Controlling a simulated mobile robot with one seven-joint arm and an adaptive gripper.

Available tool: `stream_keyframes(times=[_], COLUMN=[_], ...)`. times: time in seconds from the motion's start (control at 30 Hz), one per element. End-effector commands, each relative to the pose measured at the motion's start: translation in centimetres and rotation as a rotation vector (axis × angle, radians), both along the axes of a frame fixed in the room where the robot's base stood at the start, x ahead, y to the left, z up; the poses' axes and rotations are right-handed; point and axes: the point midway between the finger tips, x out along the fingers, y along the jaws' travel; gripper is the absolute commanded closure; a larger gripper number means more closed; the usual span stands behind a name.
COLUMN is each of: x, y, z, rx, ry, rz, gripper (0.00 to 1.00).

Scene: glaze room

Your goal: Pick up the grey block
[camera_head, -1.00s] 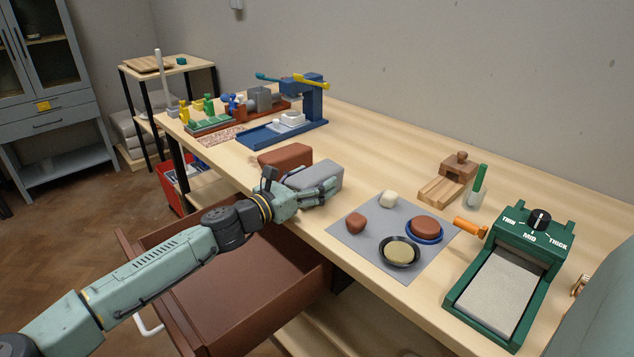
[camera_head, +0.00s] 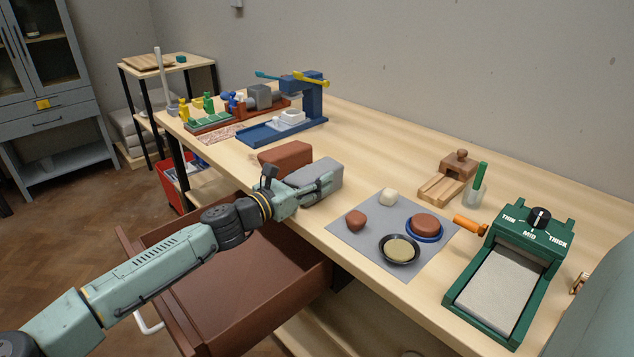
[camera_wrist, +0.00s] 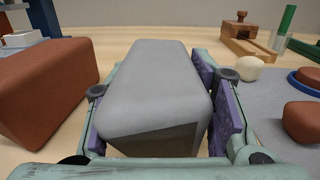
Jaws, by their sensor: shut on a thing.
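The grey block (camera_head: 318,180) is a rounded slab near the front edge of the workbench. In the wrist view the grey block (camera_wrist: 155,85) fills the middle, between the two purple finger pads. My gripper (camera_head: 312,190) is shut on it, with one finger pad along each side; in the wrist view my gripper (camera_wrist: 160,115) shows both fingers against its sides. I cannot tell whether the block's underside touches the bench.
A reddish-brown block (camera_head: 285,156) stands close on the left of the grey one. A grey mat (camera_head: 353,236) with clay pieces and dishes lies to the right. An open brown drawer (camera_head: 235,290) is below the bench edge. A green roller device (camera_head: 510,275) stands far right.

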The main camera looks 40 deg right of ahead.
Motion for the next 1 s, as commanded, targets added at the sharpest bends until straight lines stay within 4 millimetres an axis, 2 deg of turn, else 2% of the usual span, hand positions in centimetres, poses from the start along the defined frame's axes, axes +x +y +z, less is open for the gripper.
stream_keyframes(times=[0.1,0.67,0.87,1.0], x=[0.1,0.0,0.0,0.0], y=[0.0,0.0,0.0,0.0], z=[0.0,0.7,2.6,5.5], rx=[0.000,-0.003,-0.002,-0.001], ry=[0.000,-0.003,-0.007,-0.012], rz=[0.001,0.000,0.000,0.001], gripper=[1.00,1.00,1.00,1.00])
